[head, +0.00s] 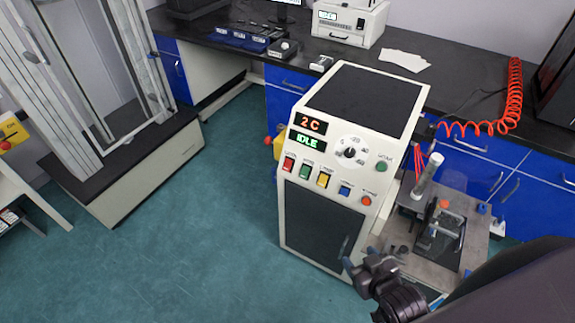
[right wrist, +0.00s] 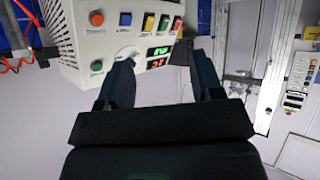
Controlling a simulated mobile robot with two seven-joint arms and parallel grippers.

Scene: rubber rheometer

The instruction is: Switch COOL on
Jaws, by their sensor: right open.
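The white control cabinet (head: 300,185) stands in the middle of the head view, its sloped panel carrying a red display reading "2 C" (head: 311,122) and a green one reading "IDLE" (head: 307,141). Below are red (head: 288,163), green (head: 305,171), yellow (head: 323,180) and blue (head: 345,190) buttons; their labels are too small to read. The blue button also shows in the right wrist view (right wrist: 125,18). My right gripper (head: 360,262) is open and empty, in front of the cabinet and below its panel. Its fingers (right wrist: 165,64) point toward the panel, apart from it. My left gripper is out of view.
A dial (head: 350,153), a round green button (head: 381,166) and a round orange-red button (head: 366,200) share the panel. A metal test rig (head: 430,262) sits right of the cabinet, with a red coiled hose (head: 512,95) behind. The floor (head: 180,235) to the left is clear.

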